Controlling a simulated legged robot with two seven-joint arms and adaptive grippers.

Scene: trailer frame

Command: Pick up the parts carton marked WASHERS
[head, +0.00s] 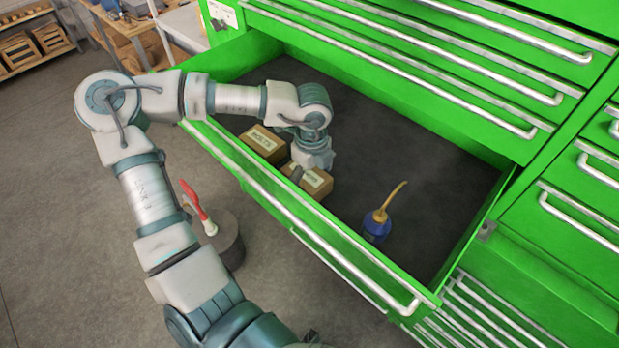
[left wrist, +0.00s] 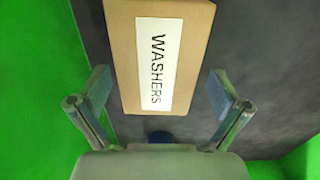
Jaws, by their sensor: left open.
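The parts carton marked WASHERS (left wrist: 187,62) is a brown box with a white label, seen large in the left wrist view. In the head view, a carton (head: 318,184) lies in the open green drawer below my left gripper (head: 300,174), partly hidden by it; its label is too small to read surely. My left gripper is open, with one finger on each side of the WASHERS carton in the left wrist view. I see gaps between the fingers and the box sides. My right gripper is not in view.
A second labelled carton (head: 263,143) lies close by in the drawer (head: 440,165). A blue oil can (head: 377,226) with a tan spout stands to the right. The drawer's front wall and handle (head: 330,255) run beside the cartons. The drawer's right part is bare.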

